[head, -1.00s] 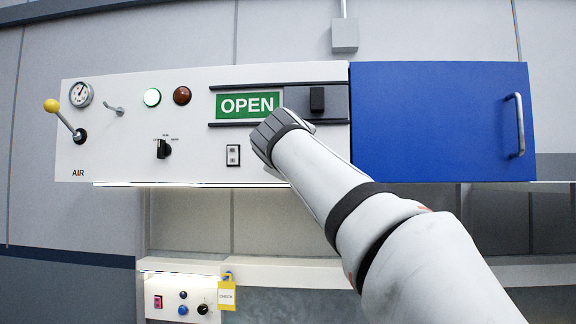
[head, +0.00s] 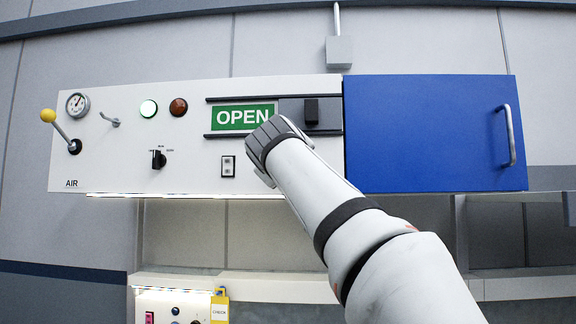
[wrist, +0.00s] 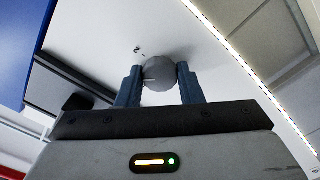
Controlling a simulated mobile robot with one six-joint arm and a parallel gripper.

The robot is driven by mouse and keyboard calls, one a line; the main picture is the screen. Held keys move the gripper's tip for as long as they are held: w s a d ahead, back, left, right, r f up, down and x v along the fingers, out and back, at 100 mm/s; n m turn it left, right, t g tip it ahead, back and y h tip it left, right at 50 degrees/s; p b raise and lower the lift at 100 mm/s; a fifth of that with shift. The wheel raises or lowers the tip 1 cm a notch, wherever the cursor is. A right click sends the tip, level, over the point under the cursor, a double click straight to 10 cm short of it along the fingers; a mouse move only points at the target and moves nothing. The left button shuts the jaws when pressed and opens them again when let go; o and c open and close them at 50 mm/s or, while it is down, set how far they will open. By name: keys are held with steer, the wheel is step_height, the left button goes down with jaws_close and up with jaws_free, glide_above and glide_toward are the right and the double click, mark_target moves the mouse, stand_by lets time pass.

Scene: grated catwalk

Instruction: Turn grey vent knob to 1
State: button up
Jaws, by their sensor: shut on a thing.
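The grey vent knob (wrist: 159,74) shows in the wrist view as a round grey disc on the white panel, with a pale line on its face. Small dark marks are printed on the panel beside it, too small to read surely. My gripper (wrist: 160,88) is shut on the knob, with one blue-grey finger against each side. In the head view my wrist (head: 277,140) covers the knob and the fingers, just below the right end of the green OPEN sign (head: 243,116).
A sliding black handle (head: 311,111) sits right of the sign. A blue door (head: 425,135) stands farther right. Left are a black selector knob (head: 158,160), a yellow-tipped lever (head: 61,130), a gauge (head: 77,104) and two lamps. A lower ledge (head: 235,287) runs beneath.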

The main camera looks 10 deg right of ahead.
steer(key=o, duration=1)
steer(key=shift+c, duration=0.2)
steer(key=b+v, duration=0.2)
steer(key=v, duration=0.5)
steer(key=shift+s+b, duration=0.3)
steer(key=shift+s, duration=0.05)
steer(key=shift+a, duration=0.1)
